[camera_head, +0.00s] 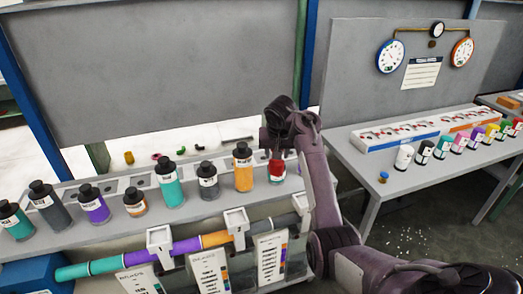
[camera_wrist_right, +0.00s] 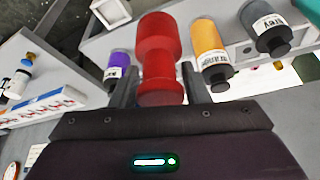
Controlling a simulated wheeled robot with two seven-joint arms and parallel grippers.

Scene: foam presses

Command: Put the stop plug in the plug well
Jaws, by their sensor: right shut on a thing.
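My right gripper (camera_head: 277,150) is shut on a red plug-shaped piece (camera_wrist_right: 160,50), which I take to be the stop plug. In the wrist view it stands between the two fingers, with a wide outer end and a narrower neck. In the head view the red piece (camera_head: 277,168) hangs below the gripper, beside the orange bottle (camera_head: 243,168), over the bottle bench. I cannot tell whether it touches anything. I cannot pick out the plug well for sure. My left gripper is not in view.
Several dark-capped bottles stand along the bench (camera_head: 110,232), including a teal one (camera_head: 170,188). A banded tube (camera_head: 188,246) runs through white brackets (camera_head: 160,240) at the front. The right table (camera_head: 400,195) bears small coloured bottles, racks and a blue knob (camera_head: 384,176).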

